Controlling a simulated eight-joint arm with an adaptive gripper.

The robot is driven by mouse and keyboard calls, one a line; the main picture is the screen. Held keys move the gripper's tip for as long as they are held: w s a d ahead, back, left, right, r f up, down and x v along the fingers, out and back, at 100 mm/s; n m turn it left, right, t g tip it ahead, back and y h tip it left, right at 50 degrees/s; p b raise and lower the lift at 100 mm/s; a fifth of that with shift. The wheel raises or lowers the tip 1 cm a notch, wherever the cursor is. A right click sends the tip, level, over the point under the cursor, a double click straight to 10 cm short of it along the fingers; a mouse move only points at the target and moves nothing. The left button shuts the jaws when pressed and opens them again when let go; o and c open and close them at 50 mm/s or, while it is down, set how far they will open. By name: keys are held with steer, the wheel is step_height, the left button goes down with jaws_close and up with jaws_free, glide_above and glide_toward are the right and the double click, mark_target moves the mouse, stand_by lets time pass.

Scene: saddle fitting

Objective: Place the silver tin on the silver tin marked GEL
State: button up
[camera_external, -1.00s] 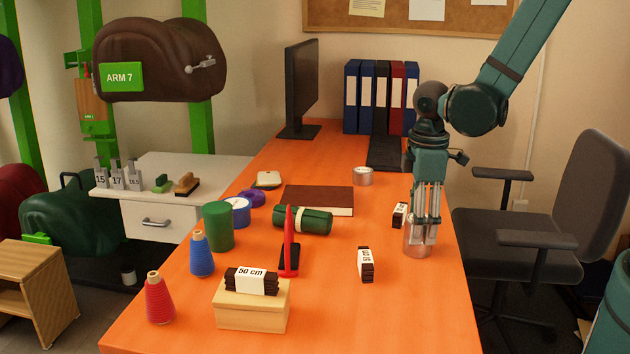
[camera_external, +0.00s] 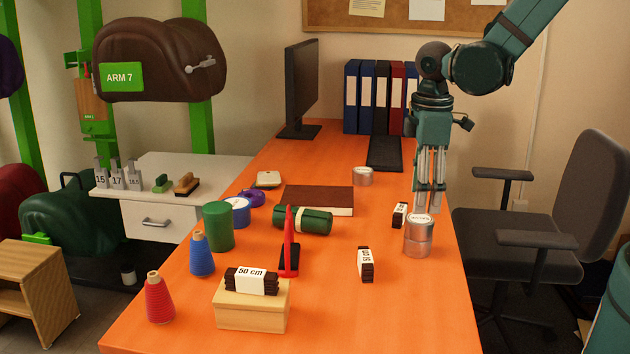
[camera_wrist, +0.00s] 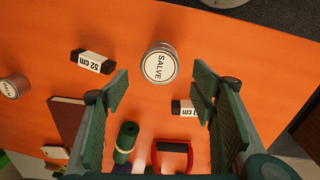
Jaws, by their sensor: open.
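A silver tin labelled SALVE (camera_external: 419,227) sits on top of another silver tin (camera_external: 418,248) near the right edge of the orange desk. The stack looks upright. In the wrist view the SALVE lid (camera_wrist: 160,65) faces me, and the lower tin's label is hidden. My gripper (camera_external: 428,208) is open and empty, just above and behind the stack in the external view. Its fingers also show in the wrist view (camera_wrist: 160,95), apart from the tin. A third silver tin (camera_external: 363,177) stands farther back on the desk; its label is not legible.
Dark strap bundles (camera_external: 366,264) lie left of the stack, one (camera_external: 400,214) close behind it. A wooden box (camera_external: 252,305) stands in front. The desk's front right is clear.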

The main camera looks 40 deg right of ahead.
mark_target(423, 219)
steer(key=shift+s+a+r+p, duration=0.15)
steer(key=shift+r+p, duration=0.15)
steer(key=shift+r, duration=1.75)
steer(key=shift+r, duration=0.1)
steer(key=s+d+r+m+t, duration=0.3)
steer(key=s+d+r+m, duration=0.2)
steer(key=d+r, duration=0.2)
steer(key=s+d+r+m+t, duration=0.3)
steer(key=s+d+r+m, duration=0.2)
steer(key=d+r, duration=0.3)
steer(key=shift+s+d+r+m+t, duration=0.35)
steer(key=shift+s+r, duration=0.4)
steer(key=shift+r, duration=1)
